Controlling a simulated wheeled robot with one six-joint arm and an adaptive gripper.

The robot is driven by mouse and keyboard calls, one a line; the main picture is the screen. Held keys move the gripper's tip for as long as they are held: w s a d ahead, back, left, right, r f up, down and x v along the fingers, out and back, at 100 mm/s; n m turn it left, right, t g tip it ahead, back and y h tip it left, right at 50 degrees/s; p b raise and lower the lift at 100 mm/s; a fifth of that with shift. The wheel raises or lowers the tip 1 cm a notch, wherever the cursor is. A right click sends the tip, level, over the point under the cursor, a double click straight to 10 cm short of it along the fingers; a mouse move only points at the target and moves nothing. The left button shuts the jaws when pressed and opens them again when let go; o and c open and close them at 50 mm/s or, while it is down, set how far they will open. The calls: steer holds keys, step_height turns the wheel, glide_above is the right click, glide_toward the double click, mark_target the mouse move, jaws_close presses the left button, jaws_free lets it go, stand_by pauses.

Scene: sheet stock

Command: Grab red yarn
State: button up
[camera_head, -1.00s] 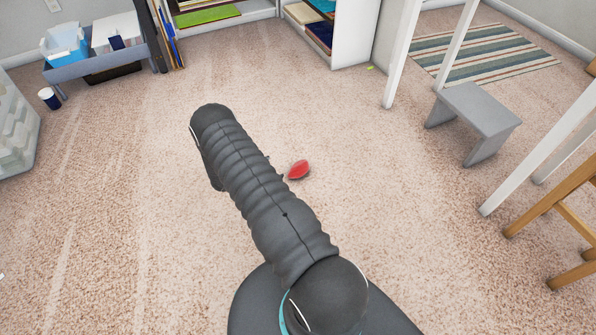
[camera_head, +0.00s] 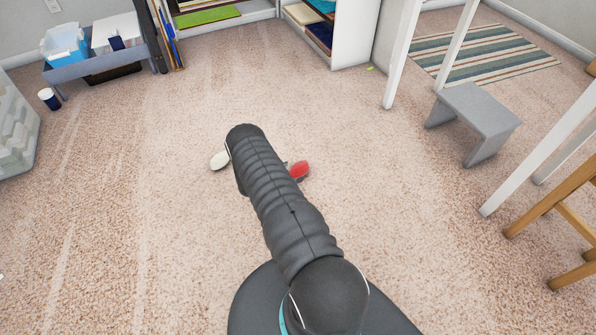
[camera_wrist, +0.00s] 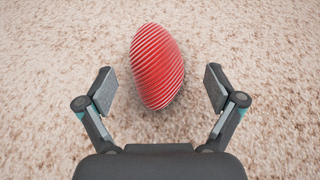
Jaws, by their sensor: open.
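The red yarn (camera_wrist: 157,66) is an oval ball with pale stripes lying on the carpet. In the wrist view it lies just beyond and between the fingertips of my gripper (camera_wrist: 160,88), which is open and empty, with carpet showing on both sides of the ball. In the head view the red yarn (camera_head: 299,170) shows just right of my arm, partly hidden by it.
A whitish oval object (camera_head: 220,160) lies on the carpet left of my arm. A grey step stool (camera_head: 474,112) and white table legs stand at the right. A dark blue cup (camera_head: 49,98) stands far left. The carpet around the yarn is mostly clear.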

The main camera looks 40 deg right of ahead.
mark_target(299, 170)
steer(key=x, duration=0.5)
steer(key=shift+w+a+f, duration=0.1)
steer(key=shift+w+f, duration=0.05)
steer(key=shift+c, duration=0.3)
steer(key=c, duration=1.2)
